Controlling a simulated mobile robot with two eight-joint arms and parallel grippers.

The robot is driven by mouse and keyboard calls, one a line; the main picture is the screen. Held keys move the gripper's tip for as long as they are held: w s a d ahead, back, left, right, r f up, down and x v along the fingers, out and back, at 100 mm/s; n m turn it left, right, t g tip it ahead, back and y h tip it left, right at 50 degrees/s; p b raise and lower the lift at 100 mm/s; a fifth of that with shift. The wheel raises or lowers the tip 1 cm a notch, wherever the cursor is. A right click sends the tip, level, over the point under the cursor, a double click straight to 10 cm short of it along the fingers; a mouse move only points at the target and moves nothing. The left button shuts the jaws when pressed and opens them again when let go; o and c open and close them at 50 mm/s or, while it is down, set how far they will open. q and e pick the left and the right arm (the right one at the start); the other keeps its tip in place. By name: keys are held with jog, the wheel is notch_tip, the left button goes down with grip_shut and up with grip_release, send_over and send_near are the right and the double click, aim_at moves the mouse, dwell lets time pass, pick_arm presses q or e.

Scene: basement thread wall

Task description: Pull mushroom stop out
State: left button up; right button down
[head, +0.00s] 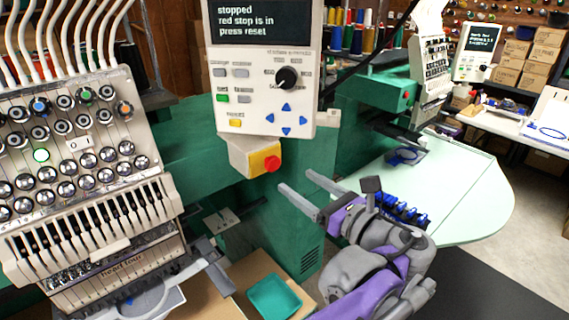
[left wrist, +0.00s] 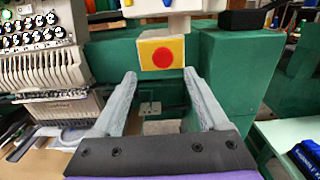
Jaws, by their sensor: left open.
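The red mushroom stop (head: 272,164) sits on the yellow face of a small box (head: 240,158) under the control panel. In the left wrist view the red stop (left wrist: 162,55) faces me on its yellow plate (left wrist: 146,48). My left gripper (head: 297,181) is open and empty, to the right of and slightly below the stop in the head view. In the left wrist view its fingers (left wrist: 160,76) point toward the box, with the stop seen between and just above the tips. They appear apart from it. My right gripper is not in view.
The panel (head: 262,75) above reads "stopped, red stop is in, press reset". The embroidery head (head: 80,170) stands at left. A teal tray (head: 274,298) lies below. A pale green table (head: 465,190) and a second machine (head: 372,90) are at right.

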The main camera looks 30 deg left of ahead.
aim_at(275, 164)
pick_arm(q)
jog(key=p+x, duration=0.1)
jog(key=x, duration=0.7)
jog(key=shift+w, duration=0.25)
jog(key=shift+d, duration=0.1)
jog(key=shift+c, duration=0.4)
grip_shut()
dwell(0.5)
